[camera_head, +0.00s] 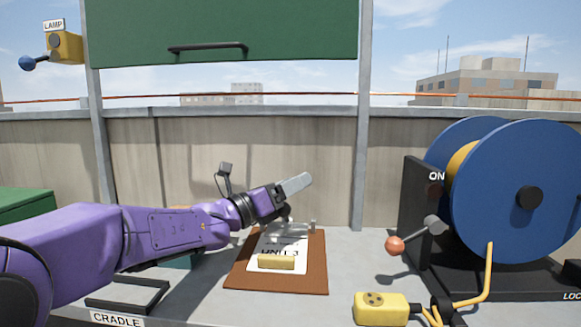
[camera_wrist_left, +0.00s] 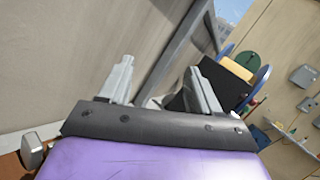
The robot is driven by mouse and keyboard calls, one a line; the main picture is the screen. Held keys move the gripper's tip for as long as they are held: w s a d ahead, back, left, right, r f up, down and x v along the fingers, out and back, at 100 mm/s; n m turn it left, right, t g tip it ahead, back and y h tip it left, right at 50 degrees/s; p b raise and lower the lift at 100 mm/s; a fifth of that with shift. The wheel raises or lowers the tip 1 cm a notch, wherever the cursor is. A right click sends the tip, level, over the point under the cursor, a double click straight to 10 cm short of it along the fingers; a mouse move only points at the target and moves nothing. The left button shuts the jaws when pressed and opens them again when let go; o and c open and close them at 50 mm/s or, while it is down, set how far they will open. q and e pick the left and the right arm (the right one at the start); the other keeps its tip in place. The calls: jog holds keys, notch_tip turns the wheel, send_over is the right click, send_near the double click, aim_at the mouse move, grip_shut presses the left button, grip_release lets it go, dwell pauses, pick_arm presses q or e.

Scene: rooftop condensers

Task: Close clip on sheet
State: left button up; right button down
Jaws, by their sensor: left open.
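A brown clipboard (camera_head: 314,272) lies on the grey ledge in the head view, with a white sheet (camera_head: 257,250) on it. The sheet bears dark print, partly covered by a tan block (camera_head: 283,262). A metal clip (camera_head: 290,228) sits at the board's far edge, partly hidden behind my left gripper. My left gripper (camera_head: 300,183) is above and just behind the clip, pointing right and slightly up. In the left wrist view its two fingers (camera_wrist_left: 160,88) stand apart with nothing between them. My right gripper is not in view.
A blue cable reel (camera_head: 520,190) and a lever with an orange knob (camera_head: 396,245) stand at the right. A yellow socket box (camera_head: 381,308) is at the front right. A black cradle (camera_head: 128,296) is at the front left. A green shutter (camera_head: 222,30) hangs above.

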pick_arm(q)
jog(key=s+d+r+p, duration=0.1)
jog(key=s+r+p, duration=0.9)
jog(key=s, duration=0.4)
jog(key=shift+r, duration=0.15)
jog(key=shift+d, duration=0.1)
